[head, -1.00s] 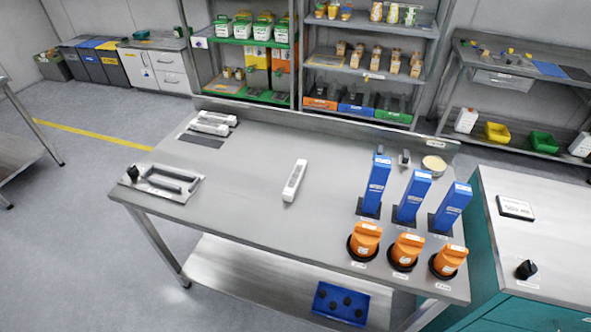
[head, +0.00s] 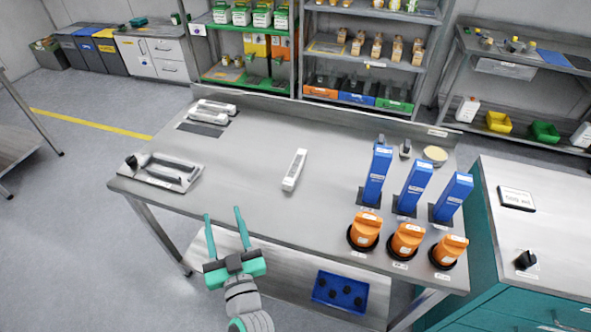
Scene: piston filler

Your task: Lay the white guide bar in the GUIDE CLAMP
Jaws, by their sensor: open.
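A white guide bar (head: 294,170) lies alone on the middle of the steel table, its long side running away from me. At the table's left front corner is a light plate with grey rails and a black knob (head: 132,161), which looks like the guide clamp (head: 168,172). No white bar shows in it. My gripper (head: 223,211) is open and empty in front of the table's front edge. It is to the left of and nearer than the bar, with its fingers pointing toward the table.
More white bars (head: 212,112) lie at the back left by a dark mat (head: 201,130). Blue upright blocks (head: 413,187) and orange knobs (head: 407,240) crowd the table's right side. The tabletop between clamp and bar is clear. A blue bin (head: 340,292) sits on the lower shelf.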

